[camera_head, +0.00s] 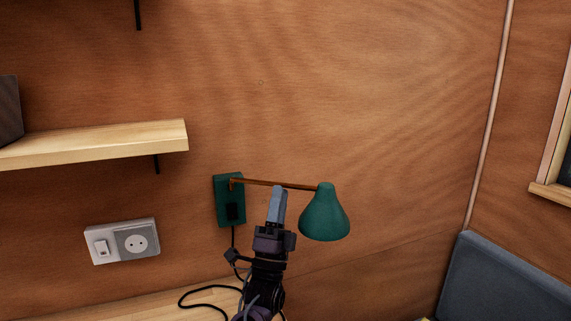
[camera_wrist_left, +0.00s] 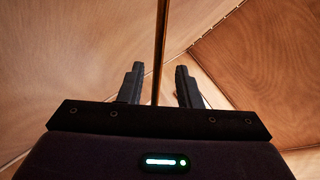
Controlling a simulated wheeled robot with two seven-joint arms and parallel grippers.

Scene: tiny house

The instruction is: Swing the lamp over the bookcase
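The green wall lamp has a green wall plate (camera_head: 222,190), a thin copper-brown swing arm (camera_head: 262,183) and a cone shade (camera_head: 324,215) at the arm's right end. The lamp's arm reaches to the right along the wall. My left gripper (camera_head: 279,190) is at the lamp arm, between the plate and the shade. In the left wrist view, my left gripper (camera_wrist_left: 159,75) has its fingers apart, with the lamp arm (camera_wrist_left: 161,40) running between them. I cannot tell whether either finger touches it. A pale wooden top (camera_head: 150,305), possibly the bookcase, shows below the lamp. My right gripper is not in view.
A wooden shelf (camera_head: 95,143) with a dark object on it juts out at left. A switch and socket (camera_head: 122,241) sit below it. A black cable (camera_head: 205,289) hangs from the lamp. A grey-blue cushion (camera_head: 510,285) is at lower right. The wall above the lamp is clear.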

